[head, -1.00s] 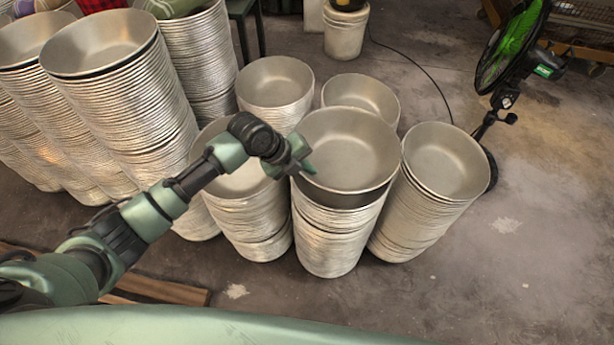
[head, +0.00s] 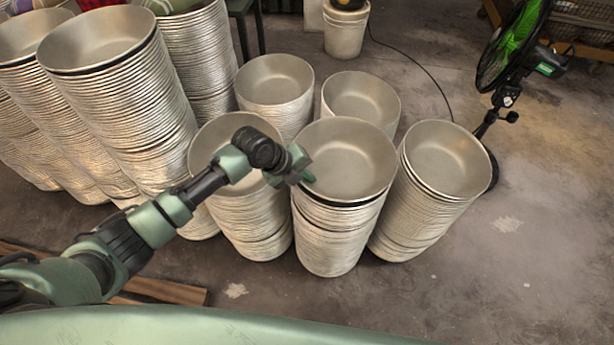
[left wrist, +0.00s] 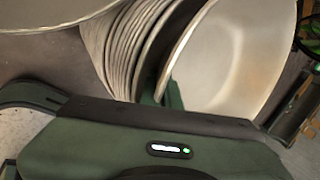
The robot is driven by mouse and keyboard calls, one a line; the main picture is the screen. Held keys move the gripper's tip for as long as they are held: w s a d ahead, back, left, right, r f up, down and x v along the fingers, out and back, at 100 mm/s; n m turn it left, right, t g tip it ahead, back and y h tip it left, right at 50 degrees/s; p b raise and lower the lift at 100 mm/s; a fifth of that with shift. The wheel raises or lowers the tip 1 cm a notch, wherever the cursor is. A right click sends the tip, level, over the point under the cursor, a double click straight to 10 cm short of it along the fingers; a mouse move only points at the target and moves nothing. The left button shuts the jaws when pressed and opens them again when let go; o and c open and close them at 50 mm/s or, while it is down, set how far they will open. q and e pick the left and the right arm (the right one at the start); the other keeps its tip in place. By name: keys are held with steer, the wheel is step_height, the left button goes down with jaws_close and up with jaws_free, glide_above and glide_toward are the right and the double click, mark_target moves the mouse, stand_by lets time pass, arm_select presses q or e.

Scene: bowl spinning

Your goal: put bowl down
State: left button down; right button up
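The bowl (head: 350,157) is a round silver metal bowl, sitting nearly level at the top of the front middle stack of bowls (head: 328,235). A thin dark gap shows under its front rim; whether it fully rests on the stack I cannot tell. My left gripper (head: 304,172) is at the bowl's left rim. In the left wrist view the bowl (left wrist: 235,60) shows its bright inside, with a green finger of my left gripper (left wrist: 160,95) on each side of the rim, shut on it. The fingertips are partly hidden. My right gripper is not in view.
Another bowl stack (head: 437,190) stands close on the right, and one (head: 245,205) on the left behind my arm. Two more (head: 275,90) (head: 362,100) stand behind. Tall stacks (head: 115,90) fill the left. A green fan (head: 515,60) stands at right; floor at front right is clear.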

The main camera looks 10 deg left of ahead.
arm_select(q)
steer(key=c, duration=1.9)
jaws_free()
steer(key=shift+r, duration=0.25)
steer(key=p+v, duration=0.1)
steer(key=v, duration=1.1)
steer(key=shift+r, duration=0.4)
